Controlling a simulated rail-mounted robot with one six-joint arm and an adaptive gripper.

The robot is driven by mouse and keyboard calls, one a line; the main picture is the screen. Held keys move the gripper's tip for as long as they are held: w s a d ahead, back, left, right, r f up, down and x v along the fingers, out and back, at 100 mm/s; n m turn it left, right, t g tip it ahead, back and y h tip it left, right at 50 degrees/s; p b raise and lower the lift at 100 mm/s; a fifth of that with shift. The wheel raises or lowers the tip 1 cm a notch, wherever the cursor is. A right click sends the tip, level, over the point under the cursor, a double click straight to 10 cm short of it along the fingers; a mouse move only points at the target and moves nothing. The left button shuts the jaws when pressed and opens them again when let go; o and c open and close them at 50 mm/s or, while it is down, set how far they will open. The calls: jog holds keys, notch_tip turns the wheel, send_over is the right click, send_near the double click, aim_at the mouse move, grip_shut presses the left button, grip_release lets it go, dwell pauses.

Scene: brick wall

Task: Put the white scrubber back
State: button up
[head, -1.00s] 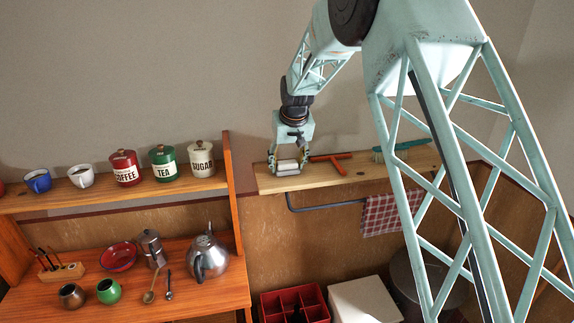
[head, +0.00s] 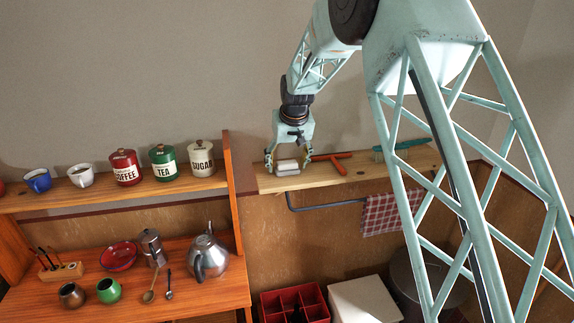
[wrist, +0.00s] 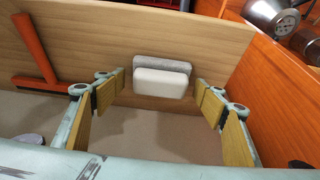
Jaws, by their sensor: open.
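The white scrubber (head: 287,167), a white block with a grey layer, rests on the light wooden wall shelf (head: 343,179), near the shelf's left end. In the wrist view the scrubber (wrist: 161,82) lies between and beyond the fingertips, with a gap on both sides. My gripper (head: 289,160) is open above the shelf, its fingers spread to either side of the scrubber. In the wrist view my gripper (wrist: 160,90) holds nothing.
A red-orange T-shaped tool (head: 331,161) lies just right of the scrubber, and a teal brush (head: 405,147) farther right. A rail with a checked towel (head: 385,213) hangs below. The orange shelf unit's upright (head: 232,180) stands close on the left.

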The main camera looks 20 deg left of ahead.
jog(key=b+v, duration=0.1)
jog(key=v, duration=1.1)
dwell(0.7)
